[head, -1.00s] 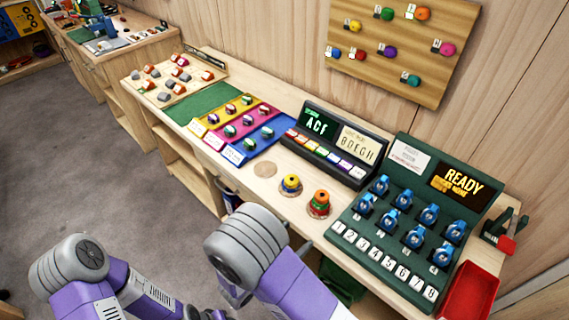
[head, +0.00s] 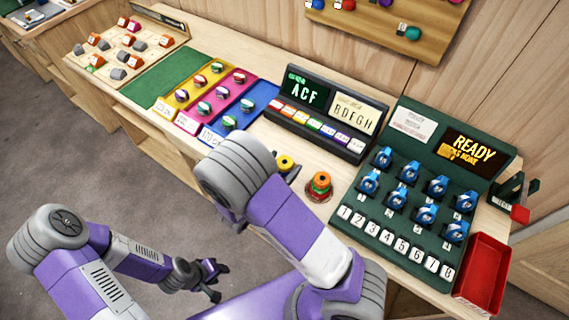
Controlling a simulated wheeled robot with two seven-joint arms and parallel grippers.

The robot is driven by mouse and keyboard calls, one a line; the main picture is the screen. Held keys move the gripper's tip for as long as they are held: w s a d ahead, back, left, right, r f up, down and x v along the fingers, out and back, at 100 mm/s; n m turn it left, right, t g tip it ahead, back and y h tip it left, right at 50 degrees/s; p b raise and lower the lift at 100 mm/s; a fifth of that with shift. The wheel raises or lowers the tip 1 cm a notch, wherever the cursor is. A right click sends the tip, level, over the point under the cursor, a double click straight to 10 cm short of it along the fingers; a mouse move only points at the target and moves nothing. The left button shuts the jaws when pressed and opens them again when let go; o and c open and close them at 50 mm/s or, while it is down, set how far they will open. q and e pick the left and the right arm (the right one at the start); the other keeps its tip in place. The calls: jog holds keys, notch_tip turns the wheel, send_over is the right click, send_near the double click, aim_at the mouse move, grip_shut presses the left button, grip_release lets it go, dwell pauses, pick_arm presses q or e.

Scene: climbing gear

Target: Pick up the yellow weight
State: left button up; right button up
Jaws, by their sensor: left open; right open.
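The yellow weight (head: 285,162) is a small round yellow piece with a dark centre, on the bench front. My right arm partly covers it from the left and below. A stacked orange, green and red piece (head: 319,185) stands just right of it. My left gripper (head: 215,281) is open and empty, low over the grey floor in front of the bench, well away from the yellow weight.
A green panel (head: 365,221) with several blue devices and number tiles fills the bench's right part. A red tray (head: 487,262) is at the right end. A dark display box (head: 315,128) stands behind the weight. Coloured strips (head: 250,104) with knobs lie to the left.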

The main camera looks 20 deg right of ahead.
jog(key=shift+w+d+f, duration=0.1)
jog(key=shift+w+d, duration=0.25)
jog(key=shift+d, duration=0.2)
jog(key=c, duration=1.2)
